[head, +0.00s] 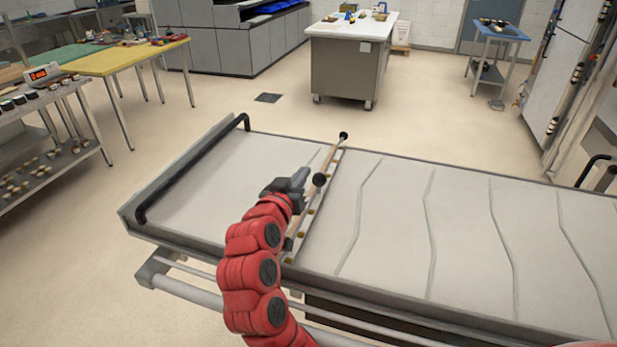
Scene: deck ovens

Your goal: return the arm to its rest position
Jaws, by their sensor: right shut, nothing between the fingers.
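My right arm (255,265), red and jointed, rises from the bottom of the head view and reaches over the pale loading surface. My right gripper (299,178), dark grey, is shut and empty. In the picture it is just left of a long bar (328,160) with dark round ends that crosses the surface. I cannot tell whether the gripper touches the bar. My left gripper is not in view.
The loader's canvas surface (455,225) has several creases or seams and a black handle (190,165) at its left side. A yellow table (125,60) and a shelf rack (50,170) stand left. A white-topped wheeled counter (350,27) stands behind. Clear floor (430,100) lies between.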

